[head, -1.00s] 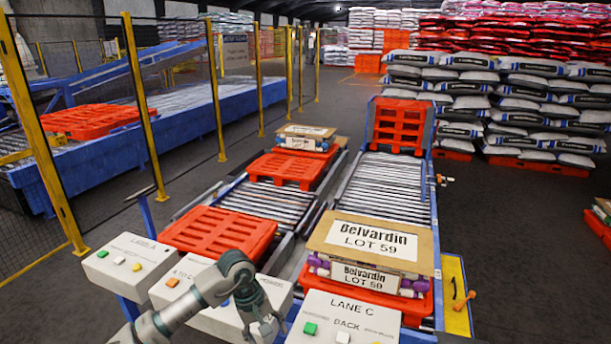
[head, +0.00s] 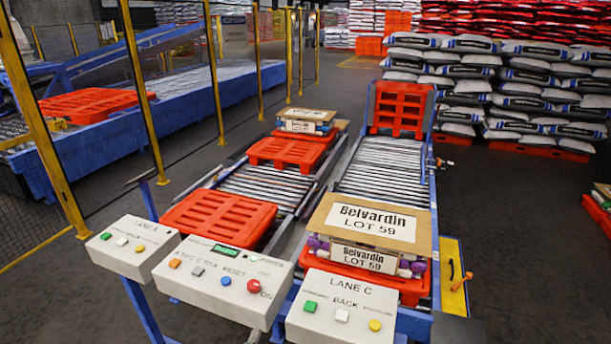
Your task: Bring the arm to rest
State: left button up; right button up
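Neither of my arms nor grippers shows in the head view now.
A loaded orange pallet labelled Belvardin LOT 59 (head: 371,222) sits at the near end of the right roller conveyor (head: 382,180). Orange pallets (head: 218,219) lie on the middle conveyor. A yellow-posted fence (head: 143,90) stands left. Stacked sacks (head: 500,85) stand back right.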

pick_arm(q)
jog(key=s+a+f+n+g+y, duration=0.2)
jog(key=s+a+f+n+g, duration=0.2)
jog(key=s+f, duration=0.3)
jog(key=s+a+f+n+g+y, duration=0.1)
jog(key=s+a+f+n+g, duration=0.3)
jog(key=f, duration=0.4)
jog(key=s+a+f+n+g, duration=0.1)
jog(key=s+f+n+g, duration=0.25)
jog(key=s, duration=0.55)
jog(key=s+a+f+n+g, duration=0.1)
jog(key=s+f+n+g, duration=0.2)
jog(key=s, duration=0.7)
jog(key=s+f+m, duration=0.1)
jog(key=s+f, duration=0.1)
jog(key=f, duration=1.3)
jog(key=s+f+m+g, duration=0.1)
jog(key=s+f, duration=0.1)
jog(key=f, duration=1.4)
jog(key=shift+s+a, duration=0.3)
jog(key=shift+g, duration=0.25)
